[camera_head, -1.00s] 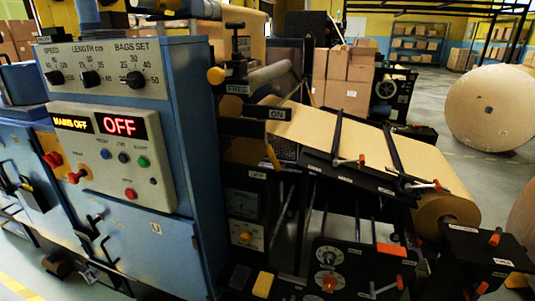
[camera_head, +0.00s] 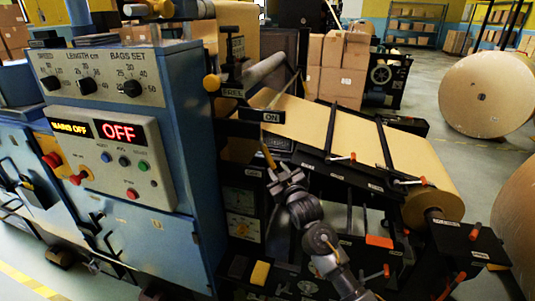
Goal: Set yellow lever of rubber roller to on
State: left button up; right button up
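A yellow round knob (camera_head: 212,82) sits at the left end of the grey roller (camera_head: 264,71), beside the FREE plate (camera_head: 233,92). The ON plate (camera_head: 272,116) is lower and to the right. A thin yellow lever (camera_head: 268,156) slants down just below the ON plate. I cannot tell for sure which of the two yellow parts is the rubber roller's lever. My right gripper (camera_head: 284,176) is just below the thin yellow lever, its arm coming up from the bottom. Whether its fingers are open or touch the lever is too small to tell. My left gripper is out of view.
The blue control cabinet (camera_head: 196,150) with a red OFF display (camera_head: 119,132) stands at the left. A brown paper web (camera_head: 320,130) slopes down to a paper roll (camera_head: 425,206). Red-tipped handles stick out along the black frame. Large paper rolls (camera_head: 488,96) stand at the right.

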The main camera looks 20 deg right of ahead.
aim_at(268, 157)
jog(key=w, duration=0.3)
jog(key=w+p, duration=0.1)
jog(key=w, duration=0.7)
jog(key=shift+a+f+p, duration=0.1)
jog(key=shift+a+p, duration=0.3)
jog(key=shift+s, duration=0.1)
grip_shut()
